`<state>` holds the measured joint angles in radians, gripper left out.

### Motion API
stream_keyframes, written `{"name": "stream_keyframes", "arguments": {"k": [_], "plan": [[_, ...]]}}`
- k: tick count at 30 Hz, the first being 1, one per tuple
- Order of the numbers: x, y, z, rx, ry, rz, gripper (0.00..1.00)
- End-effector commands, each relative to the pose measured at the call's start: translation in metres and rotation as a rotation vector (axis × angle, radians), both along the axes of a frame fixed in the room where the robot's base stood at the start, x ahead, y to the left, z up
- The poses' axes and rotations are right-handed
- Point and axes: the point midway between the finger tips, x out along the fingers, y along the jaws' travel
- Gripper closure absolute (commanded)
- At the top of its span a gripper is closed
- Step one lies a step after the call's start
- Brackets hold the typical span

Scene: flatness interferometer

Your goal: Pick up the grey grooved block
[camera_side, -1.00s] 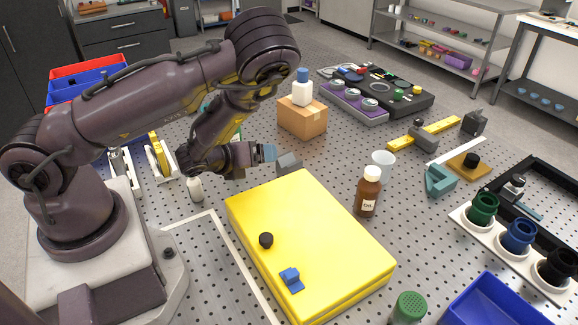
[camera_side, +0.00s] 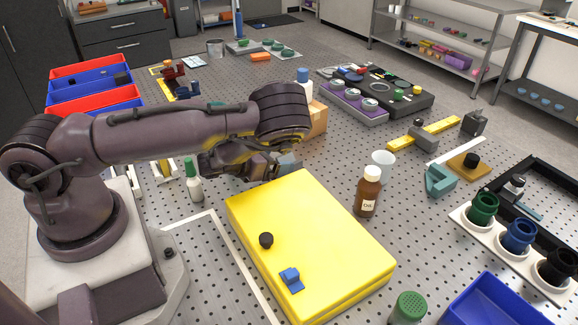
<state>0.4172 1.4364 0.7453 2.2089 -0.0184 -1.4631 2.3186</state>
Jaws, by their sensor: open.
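A small grey block (camera_side: 290,162) sits on the perforated table just behind the back edge of the yellow case. Its groove is too small to make out. My gripper (camera_side: 273,163) is low, close at the left of this block, and partly hidden by my own arm. It is open. Whether its fingers are beside the block or around it, I cannot tell. Another, darker grey block (camera_side: 475,122) stands at the far right of the table.
The yellow case (camera_side: 310,235) lies right in front of the block. A cardboard box (camera_side: 317,121) stands behind it, partly covered by my arm. A brown bottle (camera_side: 368,192) and a white cup (camera_side: 383,165) stand to the right. A green-capped bottle (camera_side: 194,182) is at the left.

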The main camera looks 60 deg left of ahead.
Motion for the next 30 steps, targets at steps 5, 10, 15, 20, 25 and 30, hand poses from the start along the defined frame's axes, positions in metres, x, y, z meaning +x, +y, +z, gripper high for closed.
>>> {"name": "stream_keyframes", "arguments": {"k": [5, 10, 15, 20, 25, 30], "plan": [[0.025, 0.001, -0.005, -0.003, -0.005, -0.001, 0.15], [0.044, 0.004, -0.013, -0.001, -0.003, -0.001, 0.15], [0.049, 0.004, -0.015, 0.0, -0.001, 0.0, 0.15], [0.048, 0.004, -0.015, -0.001, -0.001, 0.0, 0.22], [0.048, 0.004, -0.015, -0.001, -0.001, 0.0, 0.61], [0.048, 0.004, -0.014, -0.001, -0.003, 0.0, 0.77]]}}
